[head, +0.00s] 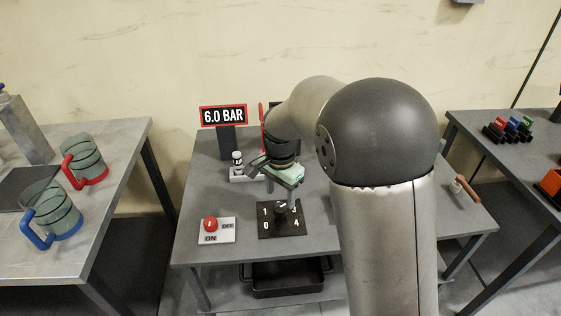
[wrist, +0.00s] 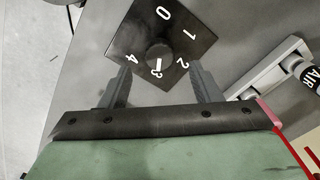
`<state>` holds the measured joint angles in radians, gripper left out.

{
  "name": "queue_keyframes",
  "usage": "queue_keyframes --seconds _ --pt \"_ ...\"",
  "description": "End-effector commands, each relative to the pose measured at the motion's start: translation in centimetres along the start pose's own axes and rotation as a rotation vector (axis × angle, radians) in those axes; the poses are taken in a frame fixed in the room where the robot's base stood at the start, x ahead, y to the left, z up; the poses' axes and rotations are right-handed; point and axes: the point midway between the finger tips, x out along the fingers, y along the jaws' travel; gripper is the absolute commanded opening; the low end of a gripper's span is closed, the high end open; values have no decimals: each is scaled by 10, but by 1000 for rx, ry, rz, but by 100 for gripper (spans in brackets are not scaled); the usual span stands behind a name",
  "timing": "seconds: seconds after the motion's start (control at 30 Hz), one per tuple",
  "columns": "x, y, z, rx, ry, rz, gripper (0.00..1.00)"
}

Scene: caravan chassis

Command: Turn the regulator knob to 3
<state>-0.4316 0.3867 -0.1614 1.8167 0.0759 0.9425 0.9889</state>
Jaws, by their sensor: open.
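The regulator knob (wrist: 158,54) is a dark round dial on a black square plate (wrist: 135,35) marked 0 to 4. Its white pointer mark lies towards the 3 in the wrist view. In the wrist view my gripper (wrist: 160,69) is open, with one finger to each side of the knob and visible gaps between. I cannot tell the fingertips' height above the plate.
A sign (head: 223,115) reads 6.0 BAR behind. A red ON/OFF button box (head: 216,238) stands left of the plate. A white holder (wrist: 255,83) with an AIR-labelled part is beside the plate. Cups stand on the left table.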

Motion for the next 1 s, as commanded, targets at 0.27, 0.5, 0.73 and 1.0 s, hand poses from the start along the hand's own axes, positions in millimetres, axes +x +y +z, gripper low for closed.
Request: queue_keyframes --seconds 0.27,0.5,0.73,1.0 --pt "-72 -1 0 0 3 -5 57" --pt "-114 0 0 0 2 -2 57" --pt "-128 0 0 0 1 -1 57" --pt "-128 0 0 0 1 0 57"
